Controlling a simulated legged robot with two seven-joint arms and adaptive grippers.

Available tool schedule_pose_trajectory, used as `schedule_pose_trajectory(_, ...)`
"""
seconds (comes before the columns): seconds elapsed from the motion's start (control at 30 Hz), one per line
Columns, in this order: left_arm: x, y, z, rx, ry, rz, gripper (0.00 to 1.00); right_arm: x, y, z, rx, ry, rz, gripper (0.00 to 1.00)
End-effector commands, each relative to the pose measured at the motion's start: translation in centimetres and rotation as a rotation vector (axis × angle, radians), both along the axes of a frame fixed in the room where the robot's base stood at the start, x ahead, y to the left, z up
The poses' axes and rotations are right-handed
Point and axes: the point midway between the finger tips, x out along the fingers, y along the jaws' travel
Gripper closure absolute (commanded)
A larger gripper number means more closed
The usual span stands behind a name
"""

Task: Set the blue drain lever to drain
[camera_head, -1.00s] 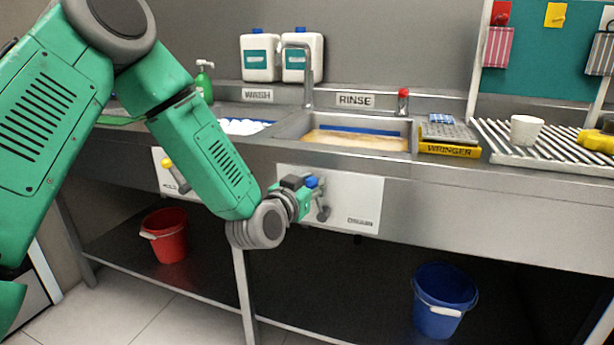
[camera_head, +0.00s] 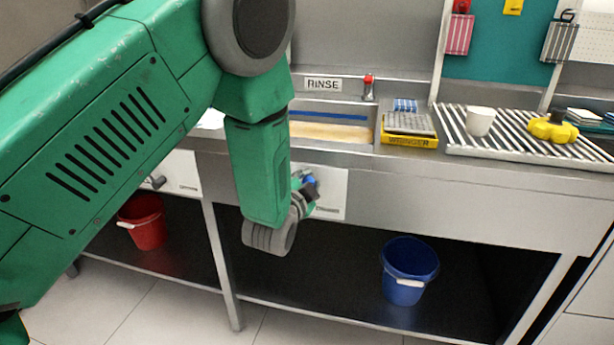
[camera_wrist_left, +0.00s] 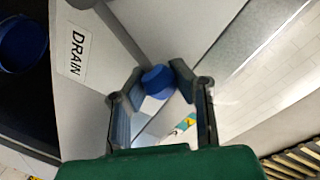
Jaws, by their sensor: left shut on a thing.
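My left gripper (camera_head: 305,192) is at the front panel below the rinse basin, shut on the blue knob of the drain lever (camera_head: 311,181). In the left wrist view its two fingers (camera_wrist_left: 158,82) stand on either side of the blue knob (camera_wrist_left: 158,79). A grey lever shaft runs from the top of that view to the knob. A white label reading DRAIN (camera_wrist_left: 74,53) is on the panel at the left. In the head view my left forearm and wrist hide part of the panel and lever. My right gripper is not in view.
The rinse basin (camera_head: 335,131) holds brownish water. A yellow wringer tray (camera_head: 409,140) and a ribbed drainboard with a white cup (camera_head: 480,121) stand to its right. A blue bucket (camera_head: 408,270) and a red bucket (camera_head: 143,222) are under the counter.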

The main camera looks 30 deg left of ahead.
Motion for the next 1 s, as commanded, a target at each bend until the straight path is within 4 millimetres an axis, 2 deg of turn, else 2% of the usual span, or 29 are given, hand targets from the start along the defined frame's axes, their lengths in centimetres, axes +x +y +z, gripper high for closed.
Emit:
schedule_pose_trajectory(0.63,-0.21,-0.4,-0.77,0.045,0.026,-0.009,1.0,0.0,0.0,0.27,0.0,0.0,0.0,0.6)
schedule_pose_trajectory(0.67,-0.2,-0.4,-0.78,0.045,0.026,-0.009,0.74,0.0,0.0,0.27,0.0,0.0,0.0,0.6)
schedule_pose_trajectory(0.7,-0.21,-0.41,-0.78,0.045,0.026,-0.009,0.6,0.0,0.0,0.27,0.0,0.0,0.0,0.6)
schedule_pose_trajectory(0.73,-0.21,-0.38,-0.75,0.045,0.025,-0.009,0.54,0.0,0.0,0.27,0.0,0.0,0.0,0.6)
schedule_pose_trajectory(1.0,-0.11,-0.16,-0.5,0.045,0.018,-0.006,0.54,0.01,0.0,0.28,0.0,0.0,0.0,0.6)
